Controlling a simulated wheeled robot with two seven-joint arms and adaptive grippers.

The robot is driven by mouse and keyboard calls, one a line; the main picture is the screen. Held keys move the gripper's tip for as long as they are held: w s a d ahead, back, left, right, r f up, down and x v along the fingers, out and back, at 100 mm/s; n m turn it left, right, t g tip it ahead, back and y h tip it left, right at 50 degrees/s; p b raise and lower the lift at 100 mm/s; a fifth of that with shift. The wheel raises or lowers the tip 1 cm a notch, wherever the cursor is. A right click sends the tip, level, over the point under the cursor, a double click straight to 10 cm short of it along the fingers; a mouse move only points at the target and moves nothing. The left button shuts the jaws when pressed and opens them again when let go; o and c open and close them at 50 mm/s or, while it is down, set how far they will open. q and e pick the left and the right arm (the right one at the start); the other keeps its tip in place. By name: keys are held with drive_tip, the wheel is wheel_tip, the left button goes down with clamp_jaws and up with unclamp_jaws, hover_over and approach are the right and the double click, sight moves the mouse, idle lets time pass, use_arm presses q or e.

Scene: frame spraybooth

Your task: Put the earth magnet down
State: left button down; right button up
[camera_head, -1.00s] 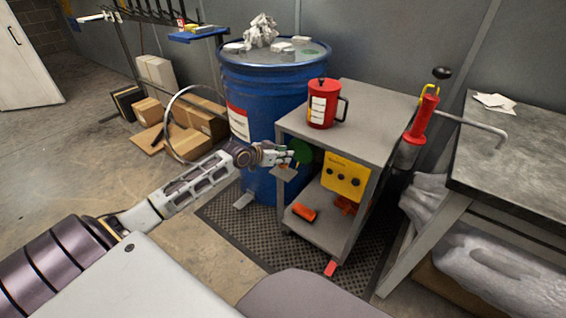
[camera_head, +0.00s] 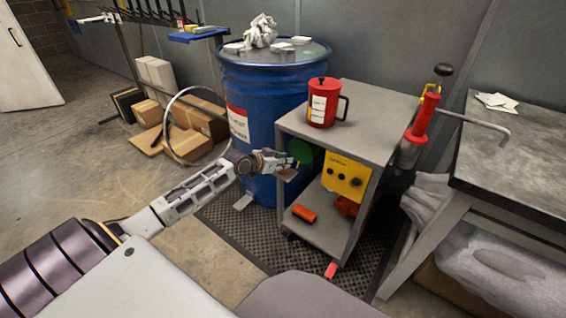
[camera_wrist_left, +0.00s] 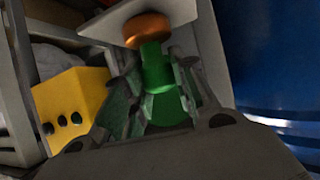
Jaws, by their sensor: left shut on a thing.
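My left gripper (camera_head: 291,163) is at the near left side of the grey cart (camera_head: 372,122), below its top. In the left wrist view, its fingers (camera_wrist_left: 160,85) are shut around a green body (camera_wrist_left: 157,72) with a copper-orange round end (camera_wrist_left: 147,28), which I take to be the earth magnet. The orange end lies against or just over a small grey plate (camera_wrist_left: 187,17) on the cart's side; I cannot tell if they touch. In the head view the magnet is mostly hidden by the fingers. My right gripper is out of view.
A blue drum (camera_head: 262,110) stands close behind the gripper. A red can (camera_head: 323,103) is on the cart top; a yellow box (camera_head: 345,177) and an orange item (camera_head: 304,213) are on the lower shelf. A workbench (camera_head: 515,150) stands at right.

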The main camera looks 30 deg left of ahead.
use_arm(q)
drive_tip(key=c, duration=1.2)
unclamp_jaws()
drive_tip(key=shift+o, duration=0.2)
drive_tip(key=shift+s+r, duration=0.1)
drive_tip(key=shift+s, duration=0.05)
